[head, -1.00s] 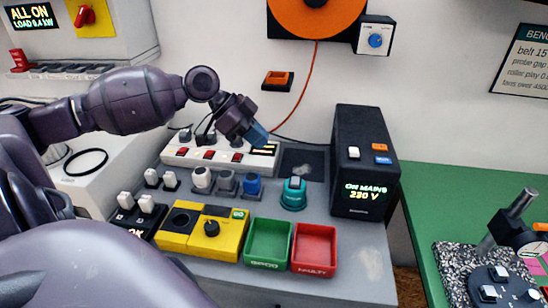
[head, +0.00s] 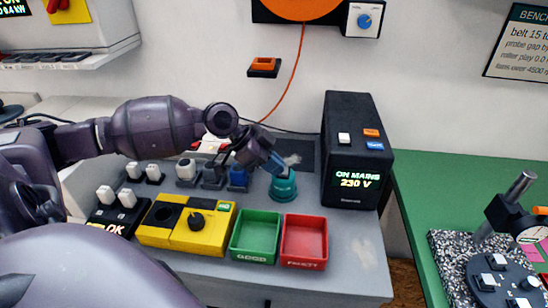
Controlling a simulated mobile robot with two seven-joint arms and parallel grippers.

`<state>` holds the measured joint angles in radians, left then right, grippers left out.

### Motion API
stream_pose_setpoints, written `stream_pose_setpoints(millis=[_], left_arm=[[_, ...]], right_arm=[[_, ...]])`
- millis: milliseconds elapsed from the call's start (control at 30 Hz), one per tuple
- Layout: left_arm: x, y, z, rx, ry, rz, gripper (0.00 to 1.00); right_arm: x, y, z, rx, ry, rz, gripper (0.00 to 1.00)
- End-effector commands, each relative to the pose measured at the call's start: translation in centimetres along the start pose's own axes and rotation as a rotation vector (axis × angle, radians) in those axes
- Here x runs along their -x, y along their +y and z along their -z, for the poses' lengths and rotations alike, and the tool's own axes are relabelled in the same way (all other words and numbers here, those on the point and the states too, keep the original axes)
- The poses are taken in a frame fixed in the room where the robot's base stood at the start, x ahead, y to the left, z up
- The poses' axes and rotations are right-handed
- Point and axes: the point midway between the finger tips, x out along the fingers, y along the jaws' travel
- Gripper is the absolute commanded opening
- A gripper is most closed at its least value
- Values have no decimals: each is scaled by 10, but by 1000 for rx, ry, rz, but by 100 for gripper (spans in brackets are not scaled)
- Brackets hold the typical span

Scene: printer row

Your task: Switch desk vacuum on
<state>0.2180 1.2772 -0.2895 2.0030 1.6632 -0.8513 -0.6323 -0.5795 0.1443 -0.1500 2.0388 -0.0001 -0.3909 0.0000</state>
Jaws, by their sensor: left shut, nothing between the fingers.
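The desk vacuum, a small round teal unit (head: 284,188), stands on the grey bench in front of a dark square pad. My left gripper (head: 279,169) is shut and empty. Its blue fingertips point down and to the right at the top of the teal unit. They overlap its upper left rim in the head view; I cannot tell whether they touch it. The switch on top of the unit is hidden behind the fingers. My right gripper is not in view.
A black power unit (head: 355,150) reading "ON MAINS 230 V" stands right of the vacuum. A green tray (head: 255,257) and a red tray (head: 303,264) lie in front. A yellow tester (head: 183,241) and several small plugs are to the left.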

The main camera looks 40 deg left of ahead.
Motion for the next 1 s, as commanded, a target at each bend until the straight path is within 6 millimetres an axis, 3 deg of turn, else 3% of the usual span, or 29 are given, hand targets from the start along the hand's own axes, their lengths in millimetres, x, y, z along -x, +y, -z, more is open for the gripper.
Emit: stream_pose_setpoints(millis=[500,1000], left_arm=[[-2,2,-2,-32,1,34,0],[-2,-6,-2,-33,0,38,0]], right_arm=[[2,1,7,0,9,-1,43],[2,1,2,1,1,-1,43]])
